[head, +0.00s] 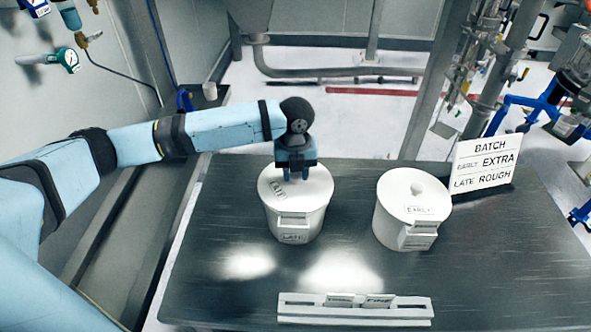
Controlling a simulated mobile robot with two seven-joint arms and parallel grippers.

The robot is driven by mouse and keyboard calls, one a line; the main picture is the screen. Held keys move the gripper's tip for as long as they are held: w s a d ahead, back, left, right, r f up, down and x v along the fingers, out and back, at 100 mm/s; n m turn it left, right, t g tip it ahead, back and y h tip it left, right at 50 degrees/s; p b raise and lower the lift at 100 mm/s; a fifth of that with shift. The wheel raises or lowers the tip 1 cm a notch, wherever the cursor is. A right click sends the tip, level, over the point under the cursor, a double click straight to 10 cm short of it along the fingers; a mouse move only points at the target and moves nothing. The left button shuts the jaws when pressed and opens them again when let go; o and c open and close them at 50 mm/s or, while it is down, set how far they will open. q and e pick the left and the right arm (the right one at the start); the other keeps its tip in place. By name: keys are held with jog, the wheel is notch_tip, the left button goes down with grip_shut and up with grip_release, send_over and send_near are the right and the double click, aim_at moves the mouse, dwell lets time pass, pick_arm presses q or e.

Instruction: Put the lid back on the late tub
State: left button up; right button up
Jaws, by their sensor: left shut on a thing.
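The late tub (297,220) is a white round tub marked LATE, standing upright on the dark table left of centre. Its white lid (313,189) is at the top of the tub, and the lid's own label faces left of the tub's label. My left gripper (296,176) points down at the middle of the lid, shut on its knob, which the fingers hide. I cannot tell whether the lid rests fully on the rim or sits slightly above it. My right gripper is out of view.
A second white tub (388,220), marked EARLY, stands to the right with a knobbed lid on it. A batch sign (485,163) stands at the back right, reading early extra, late rough. A pale rack (300,309) with small cards lies at the front. The table (500,250) is clear at right.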

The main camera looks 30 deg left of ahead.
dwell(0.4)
pick_arm(q)
jog(key=shift+p, duration=0.55)
jog(key=shift+f+p, duration=0.15)
jog(key=shift+p, duration=0.35)
dwell(0.8)
jog(key=shift+p, duration=0.5)
dwell(0.5)
jog(key=o, duration=1.5)
